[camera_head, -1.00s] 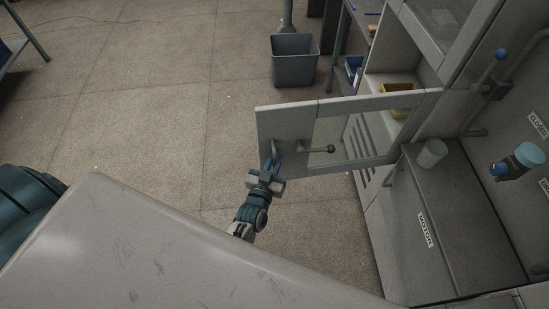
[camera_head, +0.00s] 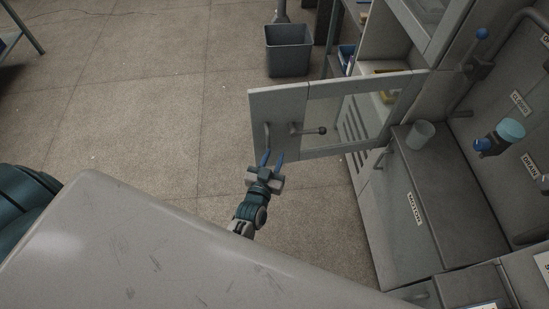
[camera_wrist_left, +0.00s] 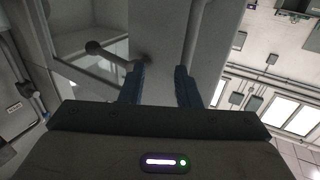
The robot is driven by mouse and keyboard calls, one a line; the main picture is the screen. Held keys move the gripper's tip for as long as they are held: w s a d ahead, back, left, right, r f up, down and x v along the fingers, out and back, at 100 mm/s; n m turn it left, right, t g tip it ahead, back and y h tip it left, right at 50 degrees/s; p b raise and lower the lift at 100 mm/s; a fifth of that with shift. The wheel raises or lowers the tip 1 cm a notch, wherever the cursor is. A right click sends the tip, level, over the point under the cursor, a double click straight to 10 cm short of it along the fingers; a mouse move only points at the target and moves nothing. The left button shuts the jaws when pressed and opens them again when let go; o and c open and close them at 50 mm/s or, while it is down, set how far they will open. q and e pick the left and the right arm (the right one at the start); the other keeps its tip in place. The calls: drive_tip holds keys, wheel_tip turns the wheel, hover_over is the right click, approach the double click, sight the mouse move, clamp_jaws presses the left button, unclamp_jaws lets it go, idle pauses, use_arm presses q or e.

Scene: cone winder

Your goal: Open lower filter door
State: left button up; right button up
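The lower filter door (camera_head: 278,108), a grey panel with a window, stands swung out from the machine at the right. Its bar handle (camera_head: 267,137) is near the free edge, and a lever with a dark ball knob (camera_head: 308,130) sits beside it. The lever also shows in the left wrist view (camera_wrist_left: 100,52). My left gripper (camera_head: 272,158) is just below the bar handle, with its blue fingers spread apart. In the left wrist view the space between the fingers (camera_wrist_left: 158,78) looks empty, with the grey door behind. My right gripper is not in view.
A light grey surface (camera_head: 150,250) fills the lower left foreground. The machine's top, labelled MOTOR (camera_head: 414,209), holds a pale cup (camera_head: 420,134). A grey bin (camera_head: 289,50) stands on the floor behind the door. The floor left of the door is clear.

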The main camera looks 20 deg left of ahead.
use_arm(q)
drive_tip(key=s+d+b, duration=0.1)
drive_tip(key=s+b, duration=0.2)
drive_tip(key=s, duration=0.7)
drive_tip(key=shift+s+d, duration=0.25)
drive_tip(key=shift+d, duration=0.05)
drive_tip(key=s+a+f+m+g+h+b, duration=0.1)
drive_tip(key=s+f+g, duration=0.25)
drive_tip(key=f, duration=0.75)
drive_tip(key=s+a+f+g, duration=0.1)
drive_tip(key=s+f+g, duration=0.25)
drive_tip(key=f, duration=0.75)
drive_tip(key=s+f+m+g+h+b, duration=0.15)
drive_tip(key=s+f, duration=0.25)
drive_tip(key=f, duration=0.7)
drive_tip(key=s+a+f+g+y, duration=0.1)
drive_tip(key=s+a+f+g, duration=0.3)
drive_tip(key=s+f, duration=0.4)
drive_tip(key=s+a+f+n+g+y, duration=0.1)
drive_tip(key=s+a+f+g, duration=0.3)
drive_tip(key=s, duration=1)
wheel_tip(320, 180, down, 4)
drive_tip(key=shift+s+a+r+b, duration=0.15)
drive_tip(key=shift+a+b, duration=0.15)
drive_tip(key=shift+a, duration=0.95)
